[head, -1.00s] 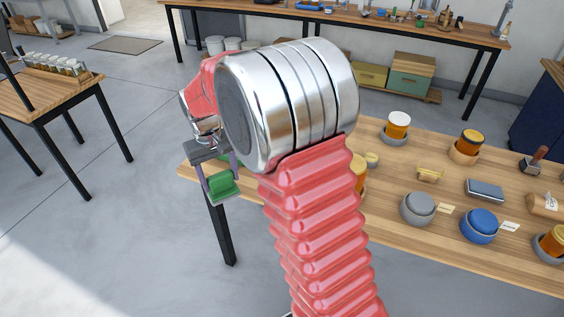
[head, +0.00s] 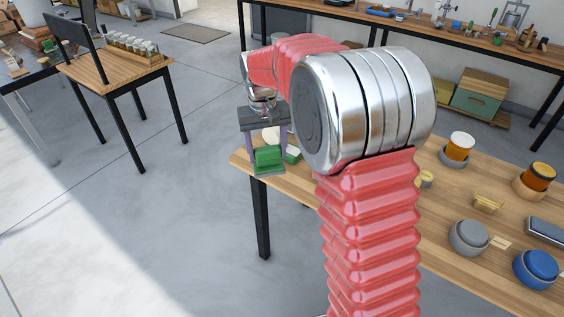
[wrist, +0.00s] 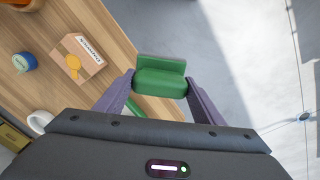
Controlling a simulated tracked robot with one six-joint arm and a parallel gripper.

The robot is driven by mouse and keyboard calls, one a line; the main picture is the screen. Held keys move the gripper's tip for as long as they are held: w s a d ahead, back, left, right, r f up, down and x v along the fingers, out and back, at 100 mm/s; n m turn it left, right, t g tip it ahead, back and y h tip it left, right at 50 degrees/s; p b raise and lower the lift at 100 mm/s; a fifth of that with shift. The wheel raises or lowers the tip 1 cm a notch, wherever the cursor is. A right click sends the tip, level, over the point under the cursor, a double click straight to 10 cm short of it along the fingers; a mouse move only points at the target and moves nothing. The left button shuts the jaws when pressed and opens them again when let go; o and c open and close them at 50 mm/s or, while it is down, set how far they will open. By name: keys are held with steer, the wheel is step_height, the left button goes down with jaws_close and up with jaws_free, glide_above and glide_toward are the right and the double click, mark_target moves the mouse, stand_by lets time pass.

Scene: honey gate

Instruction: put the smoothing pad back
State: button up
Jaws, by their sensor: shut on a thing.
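The smoothing pad is a green block (wrist: 160,82) with a raised ridge, held between the two purple-grey fingers of my gripper (wrist: 160,88) in the wrist view. A second green piece (head: 292,154) shows at the table's left end, partly hidden by my arm.
In the wrist view a cardboard box with a yellow item (wrist: 77,62), a blue-green jar (wrist: 24,62) and a white round thing (wrist: 38,122) stand on the table. A small side table with jars (head: 135,48) stands to the left. Open floor lies between.

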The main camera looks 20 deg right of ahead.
steer(key=w+r+m, duration=0.2)
steer(key=w+r, duration=0.2)
steer(key=r, duration=0.4)
steer(key=shift+w, duration=0.4)
